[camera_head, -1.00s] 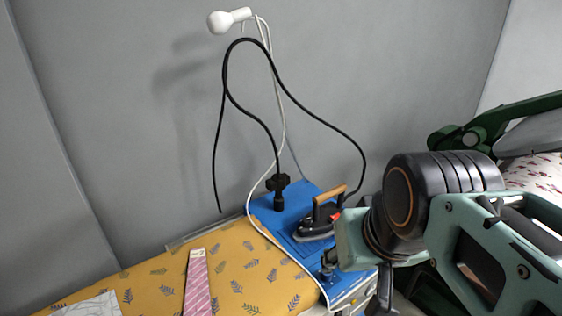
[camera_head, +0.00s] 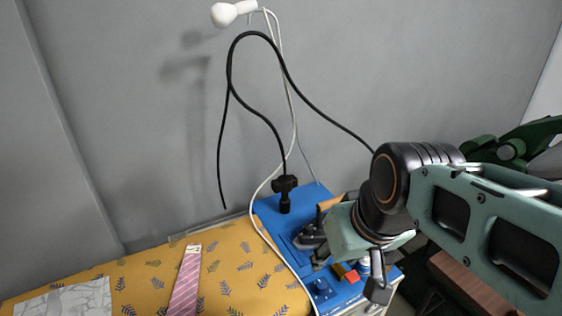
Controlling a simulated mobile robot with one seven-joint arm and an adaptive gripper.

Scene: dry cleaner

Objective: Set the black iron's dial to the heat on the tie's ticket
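The black iron (camera_head: 308,237) with a wooden handle (camera_head: 329,203) rests on the blue top of the ironing station (camera_head: 268,208). My arm hides most of its right side, and I cannot make out its dial. The pink striped tie (camera_head: 186,285) lies on the yellow patterned cover, with a small pale ticket (camera_head: 193,250) at its upper end; the mark on it is too small to read. My gripper (camera_head: 377,287) hangs over the right part of the blue station, right of and nearer than the iron. Only part of it shows, so its opening is unclear.
A black cord loops above the station from a black clamp (camera_head: 285,190). A white cable and white lamp (camera_head: 226,14) stand behind. A grey patterned cloth (camera_head: 68,299) lies at left.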

